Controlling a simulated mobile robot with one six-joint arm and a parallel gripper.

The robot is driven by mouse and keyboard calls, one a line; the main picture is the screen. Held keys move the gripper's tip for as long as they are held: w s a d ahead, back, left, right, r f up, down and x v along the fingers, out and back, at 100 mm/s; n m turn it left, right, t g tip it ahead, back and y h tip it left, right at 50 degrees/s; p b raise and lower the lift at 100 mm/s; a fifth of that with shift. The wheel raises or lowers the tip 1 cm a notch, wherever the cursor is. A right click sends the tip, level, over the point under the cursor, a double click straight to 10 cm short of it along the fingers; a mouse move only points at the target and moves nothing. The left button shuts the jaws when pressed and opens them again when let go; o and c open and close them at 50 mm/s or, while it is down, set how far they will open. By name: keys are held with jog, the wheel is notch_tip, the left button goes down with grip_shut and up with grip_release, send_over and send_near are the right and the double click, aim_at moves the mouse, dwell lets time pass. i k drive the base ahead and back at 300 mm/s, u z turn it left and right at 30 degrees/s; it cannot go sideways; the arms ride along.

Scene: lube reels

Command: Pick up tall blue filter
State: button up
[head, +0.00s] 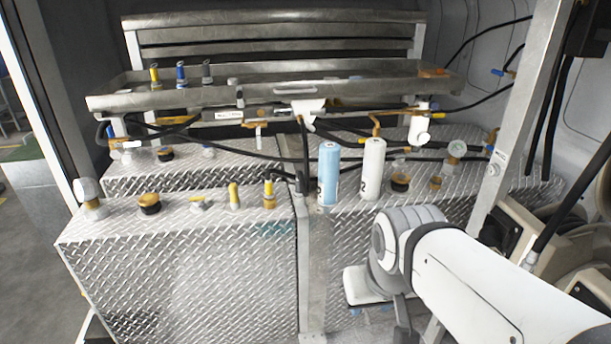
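The tall blue filter (328,174) is a light blue upright cylinder with a pale top and dark markings low on its left side. It stands on the diamond-plate metal tank top, near the front edge, just right of the picture's middle. A similar tall white filter (372,170) stands upright close to its right, with a small gap between them. My white arm reaches in from the lower right, with its visible joint below and right of the blue filter. I cannot make out my gripper's fingers in this view.
A brass-and-black cap (400,182) sits right of the white filter. Several caps and fittings stand on the left tank (180,270). Black hoses and valves run behind the filters, under a metal tray (270,95). A slanted metal post (521,110) rises at right.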

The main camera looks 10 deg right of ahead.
aim_at(330, 151)
jog(key=z, duration=0.15)
jog(key=i, duration=0.95)
jog(key=u, duration=2.65)
jog(key=k, duration=0.9)
jog(key=z, duration=1.85)
